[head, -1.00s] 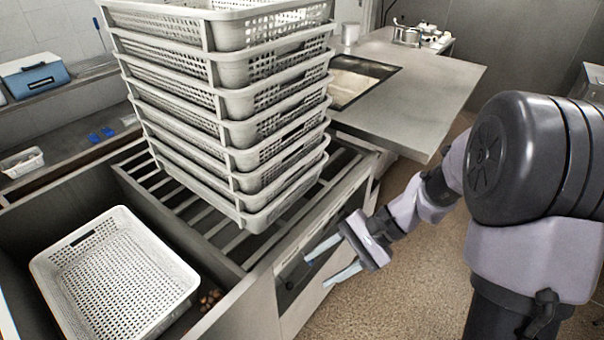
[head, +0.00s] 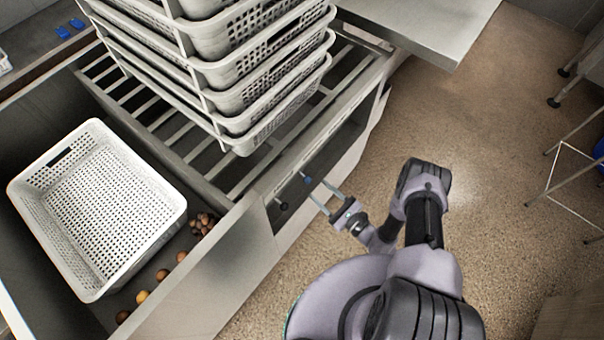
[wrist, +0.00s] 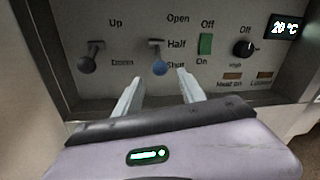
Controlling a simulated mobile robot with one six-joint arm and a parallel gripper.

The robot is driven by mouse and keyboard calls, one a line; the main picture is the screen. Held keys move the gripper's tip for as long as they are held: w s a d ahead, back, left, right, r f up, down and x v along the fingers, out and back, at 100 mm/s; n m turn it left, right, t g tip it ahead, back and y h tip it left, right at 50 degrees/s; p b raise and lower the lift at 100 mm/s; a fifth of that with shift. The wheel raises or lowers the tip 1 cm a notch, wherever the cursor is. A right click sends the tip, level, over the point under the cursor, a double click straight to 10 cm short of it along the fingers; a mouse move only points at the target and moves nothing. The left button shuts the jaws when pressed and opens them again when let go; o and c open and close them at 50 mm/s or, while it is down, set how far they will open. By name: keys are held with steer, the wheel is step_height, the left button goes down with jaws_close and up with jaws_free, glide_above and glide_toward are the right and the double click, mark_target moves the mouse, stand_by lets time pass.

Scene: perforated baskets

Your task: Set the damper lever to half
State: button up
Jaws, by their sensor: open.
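The blue knob also shows in the head view (head: 307,180). My gripper (wrist: 160,76) is open, its two pale fingers pointing at the panel. The blue knob shows between and just beyond the fingertips; I cannot tell whether they touch it. In the head view my gripper (head: 318,190) is close to the panel.
A dark-knobbed lever (wrist: 87,65) marked Up and Down sits left of the blue one. A green switch (wrist: 205,44), a rotary knob (wrist: 243,48) and a temperature display (wrist: 285,28) are to the right. Stacked baskets (head: 240,97) stand above the panel. Floor (head: 490,200) is open at right.

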mark_target(304, 177)
steer(key=b+x, duration=0.2)
steer(key=x, duration=0.8)
steer(key=shift+b, duration=0.3)
steer(key=shift+d, duration=0.1)
jaws_close()
steer(key=shift+s, duration=0.1)
stand_by(0.5)
